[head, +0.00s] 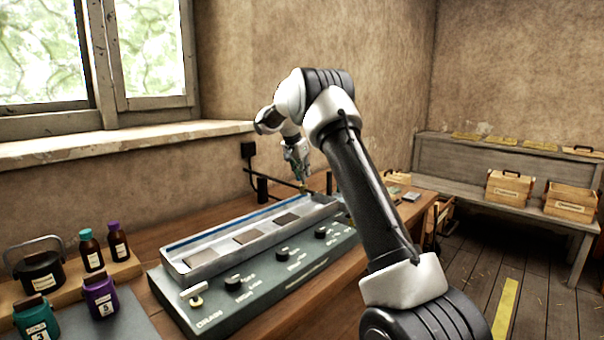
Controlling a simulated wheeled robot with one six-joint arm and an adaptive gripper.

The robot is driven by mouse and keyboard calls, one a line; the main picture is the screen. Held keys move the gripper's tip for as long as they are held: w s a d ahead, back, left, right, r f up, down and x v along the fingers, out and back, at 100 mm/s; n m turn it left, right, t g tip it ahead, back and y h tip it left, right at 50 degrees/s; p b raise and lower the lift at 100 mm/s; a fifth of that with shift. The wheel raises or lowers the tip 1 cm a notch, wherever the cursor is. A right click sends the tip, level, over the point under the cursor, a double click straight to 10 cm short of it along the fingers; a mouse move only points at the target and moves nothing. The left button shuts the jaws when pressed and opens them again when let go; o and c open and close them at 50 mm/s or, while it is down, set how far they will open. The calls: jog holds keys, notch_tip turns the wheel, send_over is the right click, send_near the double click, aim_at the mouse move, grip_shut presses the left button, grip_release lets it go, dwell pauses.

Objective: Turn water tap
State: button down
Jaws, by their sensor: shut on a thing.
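My gripper (302,184) points down at the far end of the long metal trough (250,241). It is shut on the water tap, a small brassy piece (304,190) at the end of a thin dark pipe (273,179). The tap is tiny in the head view and mostly hidden by the fingers, so its turn angle cannot be told. No water stream can be made out.
Bottles (101,297) and a dark pot (40,272) stand at left. A bench (480,190) with wooden boxes stands at right.

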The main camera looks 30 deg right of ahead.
jog(key=n+t+y, duration=0.1)
jog(key=n, duration=0.3)
jog(key=shift+s+d, duration=0.1)
jog(key=shift+n+t+y, duration=0.6)
jog(key=shift+n, duration=1.3)
jog(key=shift+s+d, duration=0.1)
jog(key=c, duration=1.5)
grip_release()
jog(key=shift+r, duration=0.1)
jog(key=v, duration=1.2)
jog(key=shift+n, duration=0.3)
